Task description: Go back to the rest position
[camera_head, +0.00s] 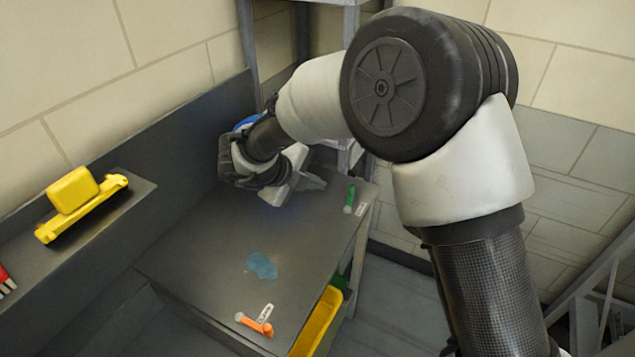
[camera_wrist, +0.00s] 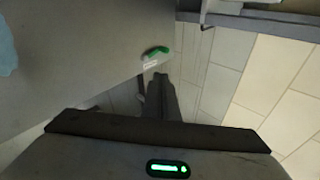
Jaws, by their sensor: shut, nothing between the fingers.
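My gripper (camera_head: 292,190) is low over the far part of the grey table (camera_head: 205,245) in the head view, at the end of my bent arm. Its fingers (camera_wrist: 160,100) show dark and close together in the wrist view, shut with nothing between them. In that view they point toward a green-and-white item near the table edge. My arm hides part of the back of the table.
A green item (camera_head: 350,198) lies near the right table edge; it also shows in the wrist view (camera_wrist: 155,52). A blue patch (camera_head: 261,266) and an orange item (camera_head: 262,328) lie nearer. A yellow object (camera_head: 82,205) sits on the left ledge. A yellow bin (camera_head: 318,322) stands below the right edge.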

